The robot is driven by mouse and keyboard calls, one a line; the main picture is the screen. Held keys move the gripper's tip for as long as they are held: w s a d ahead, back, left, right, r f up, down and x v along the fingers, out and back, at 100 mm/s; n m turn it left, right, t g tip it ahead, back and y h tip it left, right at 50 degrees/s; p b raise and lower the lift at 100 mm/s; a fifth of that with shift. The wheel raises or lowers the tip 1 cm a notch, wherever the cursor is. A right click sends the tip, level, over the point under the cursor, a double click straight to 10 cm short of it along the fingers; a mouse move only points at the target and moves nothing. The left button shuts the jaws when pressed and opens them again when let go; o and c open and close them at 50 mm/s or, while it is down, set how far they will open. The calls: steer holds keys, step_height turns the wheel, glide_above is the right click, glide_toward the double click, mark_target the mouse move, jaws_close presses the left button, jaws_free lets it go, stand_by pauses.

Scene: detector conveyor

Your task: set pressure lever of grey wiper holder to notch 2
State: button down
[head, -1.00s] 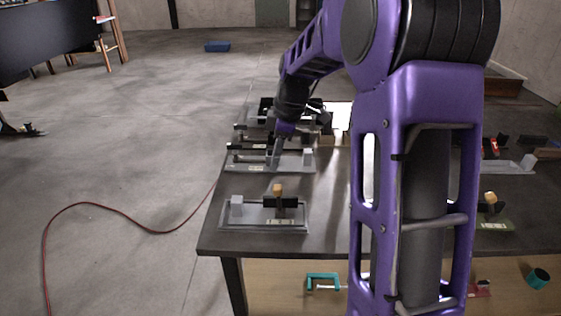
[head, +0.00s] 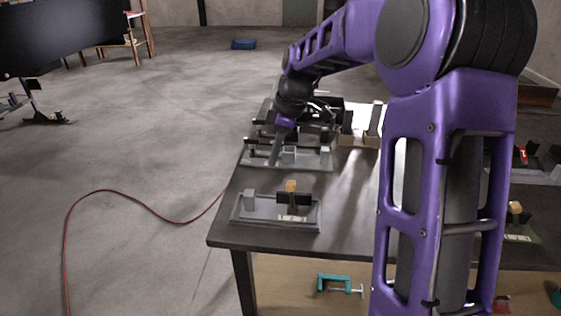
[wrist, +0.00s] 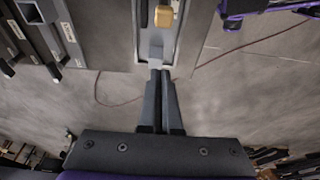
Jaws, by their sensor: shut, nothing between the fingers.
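A grey holder (head: 258,222) with a grey block, a black upright part, a label and a wooden-knobbed lever (head: 291,187) sits at the table's near left corner. My gripper (head: 273,162) points down. In the head view its fingertips overlap the left end of the middle holder (head: 312,165); their height is unclear. In the wrist view my gripper (wrist: 160,74) is shut and empty, its tips just below a grey block (wrist: 156,50) of a grey holder, with a wooden knob (wrist: 163,15) beyond. Notch marks are not readable.
More holders stand farther back on the dark table (head: 345,220). A green-based holder (head: 520,238) shows at right, partly behind my arm. A teal clamp (head: 336,283) lies below the table's front edge. A red cable (head: 100,192) runs across the open floor at left.

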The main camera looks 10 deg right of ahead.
mark_target(287, 182)
step_height(287, 182, down, 8)
steer(key=d, duration=0.2)
steer(key=shift+s+r+b, duration=0.25)
steer(key=shift+s+b, duration=0.05)
steer(key=shift+b, duration=0.05)
steer(key=shift+s+d+r, duration=0.1)
steer(key=shift+s+d, duration=0.15)
steer(key=shift+d, duration=0.5)
steer(key=shift+a, duration=0.1)
